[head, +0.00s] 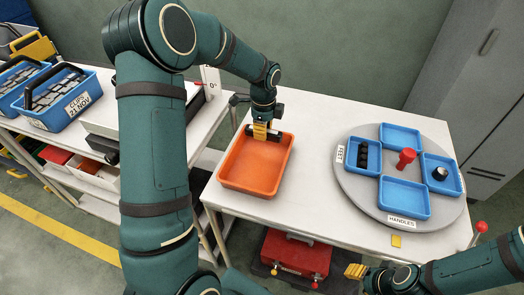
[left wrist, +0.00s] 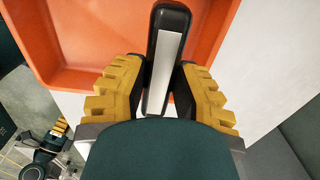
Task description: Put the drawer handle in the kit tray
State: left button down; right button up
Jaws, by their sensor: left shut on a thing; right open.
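The drawer handle is a dark bar with a silver strip (left wrist: 167,58). My left gripper (head: 261,130) is shut on it, with yellow fingers on both sides in the left wrist view (left wrist: 160,88). In the head view the handle (head: 278,137) is at the far end of an orange tray (head: 224,186), which I take as the kit tray. The handle overlaps the tray's far rim; its height above the floor cannot be told. The tray looks otherwise empty. My right gripper (head: 356,271) is open and empty near the table's front edge.
A grey turntable (head: 350,190) at right carries blue bins around a red knob (head: 406,158). White table is clear between tray and turntable. A red toolbox (head: 295,258) is below.

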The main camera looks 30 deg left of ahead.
aim_at(263, 152)
pick_arm(q)
notch_tip(263, 152, down, 7)
jog(key=shift+r+b, duration=0.15)
jog(key=shift+b, duration=0.55)
jog(key=shift+f, duration=0.2)
jog(key=c, duration=0.8)
grip_release()
jog(key=shift+r, duration=0.2)
notch_tip(263, 152, up, 12)
jog(key=p, duration=0.3)
jog(key=shift+r, duration=0.1)
